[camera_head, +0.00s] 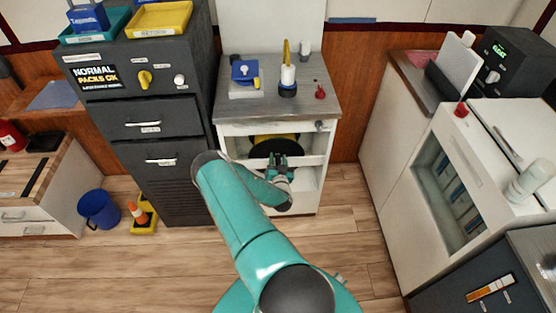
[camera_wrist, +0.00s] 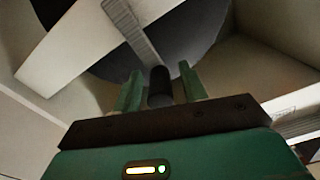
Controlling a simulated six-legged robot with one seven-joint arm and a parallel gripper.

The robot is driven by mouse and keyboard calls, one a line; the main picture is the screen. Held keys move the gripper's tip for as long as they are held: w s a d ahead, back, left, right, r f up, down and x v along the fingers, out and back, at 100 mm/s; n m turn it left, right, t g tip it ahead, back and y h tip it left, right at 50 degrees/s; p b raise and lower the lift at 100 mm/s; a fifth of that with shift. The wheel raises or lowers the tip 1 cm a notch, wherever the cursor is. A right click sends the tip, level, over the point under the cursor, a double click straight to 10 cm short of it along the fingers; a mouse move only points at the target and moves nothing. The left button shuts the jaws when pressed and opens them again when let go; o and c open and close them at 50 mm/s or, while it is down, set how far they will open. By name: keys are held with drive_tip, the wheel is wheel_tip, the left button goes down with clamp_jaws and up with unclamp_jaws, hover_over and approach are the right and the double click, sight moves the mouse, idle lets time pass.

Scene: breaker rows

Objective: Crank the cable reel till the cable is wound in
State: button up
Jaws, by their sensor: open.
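The cable reel (camera_head: 262,141) sits in the open upper bay of the white cabinet in the middle. Its yellow and black face is partly hidden by my arm. In the wrist view the reel is a large dark disc (camera_wrist: 205,32), with a grey crank arm (camera_wrist: 136,32) running down across it. A dark crank knob (camera_wrist: 160,84) stands at the arm's lower end. My gripper (camera_head: 280,160) is at the bay's front. In the wrist view its two green fingers (camera_wrist: 160,78) are open, one on each side of the knob. I cannot tell whether they touch it. The cable itself is not clearly visible.
Cabinet walls and a pale bar (camera_wrist: 72,45) lie close around my gripper. The grey countertop (camera_head: 225,108) above holds several small items. A dark drawer unit (camera_head: 150,125) stands left, and a white glass-fronted unit (camera_head: 400,180) right.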

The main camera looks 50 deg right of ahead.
drive_tip(key=shift+c, duration=0.2)
drive_tip(key=shift+w, duration=0.1)
clamp_jaws()
drive_tip(key=shift+d, duration=0.1)
